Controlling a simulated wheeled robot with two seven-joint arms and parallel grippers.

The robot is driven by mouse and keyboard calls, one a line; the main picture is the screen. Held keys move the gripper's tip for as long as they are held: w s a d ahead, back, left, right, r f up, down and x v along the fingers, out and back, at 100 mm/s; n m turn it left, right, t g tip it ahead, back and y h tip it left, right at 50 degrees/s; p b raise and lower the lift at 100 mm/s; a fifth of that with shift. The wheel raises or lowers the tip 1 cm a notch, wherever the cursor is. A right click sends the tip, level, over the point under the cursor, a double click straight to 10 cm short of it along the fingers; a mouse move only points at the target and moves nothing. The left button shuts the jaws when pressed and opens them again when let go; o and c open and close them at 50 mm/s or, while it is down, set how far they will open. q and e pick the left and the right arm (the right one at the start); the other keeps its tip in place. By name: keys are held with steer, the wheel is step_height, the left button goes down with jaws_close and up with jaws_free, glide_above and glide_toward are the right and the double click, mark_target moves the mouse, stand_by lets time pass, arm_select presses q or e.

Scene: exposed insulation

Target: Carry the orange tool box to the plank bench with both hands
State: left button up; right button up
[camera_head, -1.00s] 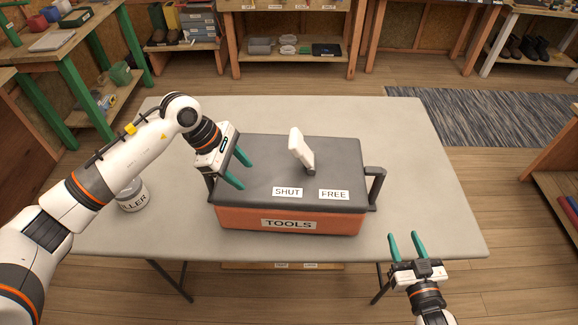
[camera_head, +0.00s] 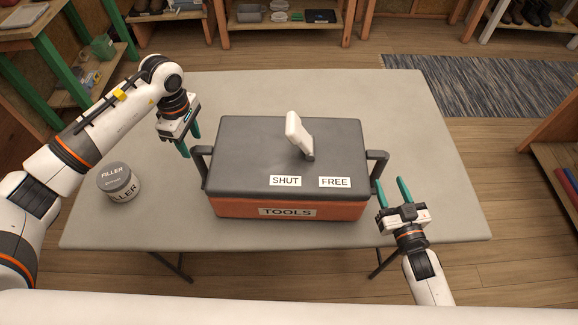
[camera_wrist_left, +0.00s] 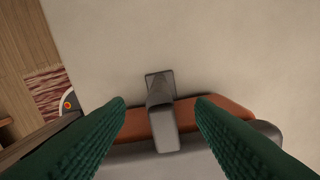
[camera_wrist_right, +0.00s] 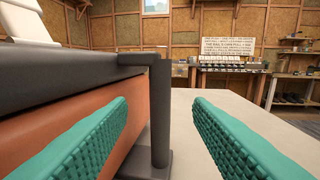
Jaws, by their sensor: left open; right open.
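The orange tool box (camera_head: 235,207) stands on the grey table with its dark lid (camera_head: 245,150) down. A white lever (camera_head: 297,132) stands up, tilted, on the lid behind SHUT and FREE labels. My left gripper (camera_head: 190,142) is open, just beyond the box's left handle (camera_head: 201,165). In the left wrist view that handle (camera_wrist_left: 162,112) shows between the fingers, not gripped. My right gripper (camera_head: 391,187) is open, close in front of the right handle (camera_head: 377,164). The right wrist view shows that handle (camera_wrist_right: 160,110) between and ahead of the fingers. I cannot pick out the plank bench.
A filler tin (camera_head: 119,182) stands on the table (camera_head: 440,205) left of the box, near my left arm. The tabletop behind and right of the box is clear. Shelves line the back, and a dark rug (camera_head: 500,85) lies on the floor at right.

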mark_target(197, 157)
arm_select(q)
step_height(197, 157, down, 7)
steer(key=shift+f, duration=0.2)
arm_select(e)
steer(key=x, duration=0.7)
steer(key=shift+w, duration=0.2)
arm_select(q)
jaws_close()
arm_select(e)
jaws_close()
stand_by(0.4)
